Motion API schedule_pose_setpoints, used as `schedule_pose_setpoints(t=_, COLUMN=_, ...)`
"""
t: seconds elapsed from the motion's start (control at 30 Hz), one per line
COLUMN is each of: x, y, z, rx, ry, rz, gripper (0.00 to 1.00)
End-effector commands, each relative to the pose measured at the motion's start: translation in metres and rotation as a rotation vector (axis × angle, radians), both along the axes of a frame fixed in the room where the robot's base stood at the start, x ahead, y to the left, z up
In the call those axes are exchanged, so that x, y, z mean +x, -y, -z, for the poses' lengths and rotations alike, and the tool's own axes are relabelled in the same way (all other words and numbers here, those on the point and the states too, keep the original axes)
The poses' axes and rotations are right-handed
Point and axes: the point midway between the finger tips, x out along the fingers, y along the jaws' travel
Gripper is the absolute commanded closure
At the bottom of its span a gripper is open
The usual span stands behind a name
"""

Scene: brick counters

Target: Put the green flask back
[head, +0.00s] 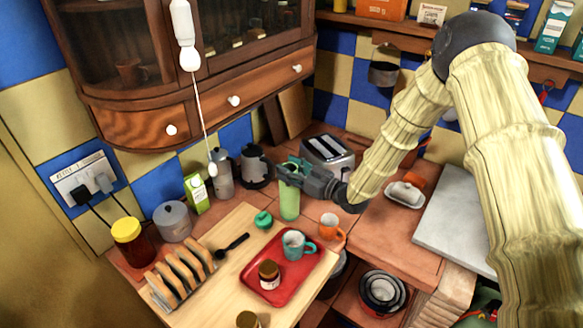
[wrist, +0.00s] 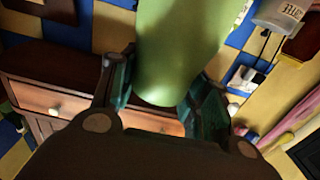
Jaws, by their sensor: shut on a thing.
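The green flask (head: 289,201) is a pale green cylinder, upright or nearly so, in the head view above the counter at the back. My gripper (head: 291,175) is shut around its upper part, coming from the right. In the wrist view the flask (wrist: 172,50) fills the upper middle, between the two fingers of my gripper (wrist: 168,90). I cannot tell from the head view whether the flask's base touches the counter.
A red tray (head: 297,280) with a teal mug (head: 296,245) and a small jar (head: 269,274) lies in front. An orange cup (head: 331,228) stands to the right. A toaster (head: 328,153), a dark kettle (head: 257,166) and a green-white carton (head: 197,194) stand behind or left. The wooden cabinet (head: 150,126) overhangs the counter.

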Motion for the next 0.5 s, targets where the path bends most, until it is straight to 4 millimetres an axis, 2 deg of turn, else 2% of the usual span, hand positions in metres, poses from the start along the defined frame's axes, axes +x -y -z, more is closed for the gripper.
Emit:
schedule_pose_setpoints(t=0.33, x=0.0002, y=-0.0004, z=0.0031, rx=0.0, ry=0.001, rz=0.0, gripper=1.0)
schedule_pose_setpoints(t=0.37, x=0.0, y=-0.0003, z=0.0028, rx=0.0, ry=0.0, rz=0.0, gripper=0.51)
schedule_pose_setpoints(t=0.47, x=0.0, y=-0.0005, z=0.0024, rx=0.0, ry=0.0, rz=-0.001, gripper=0.33)
schedule_pose_setpoints(t=0.5, x=-0.0001, y=-0.0005, z=0.0024, rx=0.0, ry=0.0, rz=-0.001, gripper=0.33)
